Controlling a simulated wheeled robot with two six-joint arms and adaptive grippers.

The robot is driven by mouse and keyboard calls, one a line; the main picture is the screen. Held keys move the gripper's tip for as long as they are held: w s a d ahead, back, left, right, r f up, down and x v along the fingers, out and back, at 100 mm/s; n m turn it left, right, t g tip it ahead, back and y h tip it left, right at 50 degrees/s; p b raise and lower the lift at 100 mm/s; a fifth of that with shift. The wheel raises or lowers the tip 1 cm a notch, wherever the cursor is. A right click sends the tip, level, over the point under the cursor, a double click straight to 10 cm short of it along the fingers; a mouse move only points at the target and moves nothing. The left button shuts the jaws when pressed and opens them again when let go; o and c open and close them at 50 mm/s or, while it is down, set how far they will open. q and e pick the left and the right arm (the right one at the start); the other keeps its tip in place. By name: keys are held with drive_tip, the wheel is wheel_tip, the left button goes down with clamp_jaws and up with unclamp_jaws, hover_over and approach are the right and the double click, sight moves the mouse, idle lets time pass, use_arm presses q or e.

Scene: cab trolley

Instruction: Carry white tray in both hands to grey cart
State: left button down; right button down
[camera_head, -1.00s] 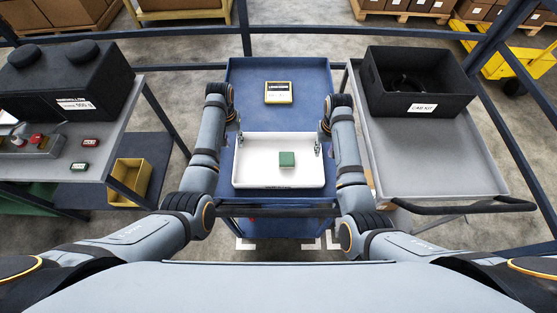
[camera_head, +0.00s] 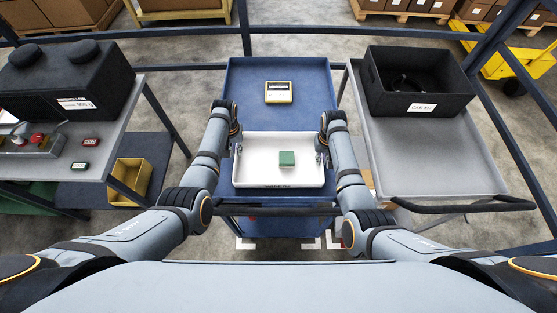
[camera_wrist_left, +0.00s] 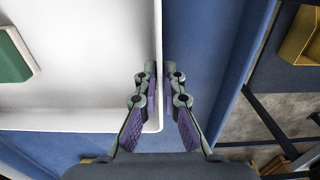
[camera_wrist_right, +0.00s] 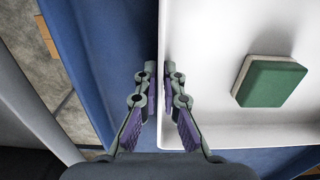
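The white tray (camera_head: 250,177) rests on the blue cart (camera_head: 240,75) in the middle, with a green-topped block (camera_head: 287,159) lying in it. My left gripper (camera_head: 238,148) is at the tray's left wall. In the left wrist view, its fingers (camera_wrist_left: 160,75) are close together on either side of the wall (camera_wrist_left: 158,40). My right gripper (camera_head: 320,156) is at the right wall. In the right wrist view, its fingers (camera_wrist_right: 160,75) close on that wall (camera_wrist_right: 162,40) the same way. The grey cart (camera_head: 440,165) stands to the right.
A black bin (camera_head: 418,103) sits at the back of the grey cart; the cart's front part is clear. A small yellow-edged box (camera_head: 278,92) lies on the blue cart behind the tray. A left bench (camera_head: 110,140) holds a large black case (camera_head: 70,80).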

idle(0.6)
